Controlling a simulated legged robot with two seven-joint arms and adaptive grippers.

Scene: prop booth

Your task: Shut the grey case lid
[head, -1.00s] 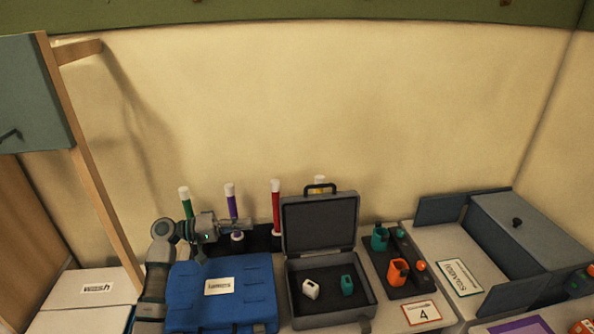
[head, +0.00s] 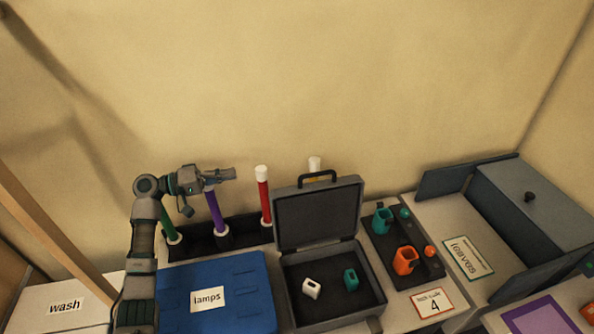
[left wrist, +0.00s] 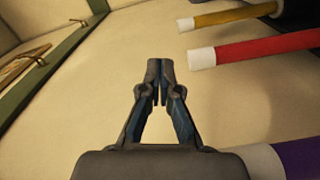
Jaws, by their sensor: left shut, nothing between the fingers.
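The grey case (head: 330,262) stands open in the head view, right of the blue case. Its lid (head: 318,215) stands upright at the back, with a dark handle (head: 317,178) on its top edge. Inside the case lie a white block-like piece (head: 312,288) and a teal one (head: 351,280). My left gripper (head: 232,174) is shut and empty, raised in front of the purple tube and left of the lid, apart from it. In the left wrist view its closed fingers (left wrist: 161,75) point at the bare wall. My right gripper is in neither view.
A blue case labelled lamps (head: 225,285) lies left of the grey case. Behind stand a green tube (head: 168,222), a purple tube (head: 216,212) and a red tube (head: 264,200) in a dark rack. A dark tray (head: 412,268) with teal and orange pieces is at the right.

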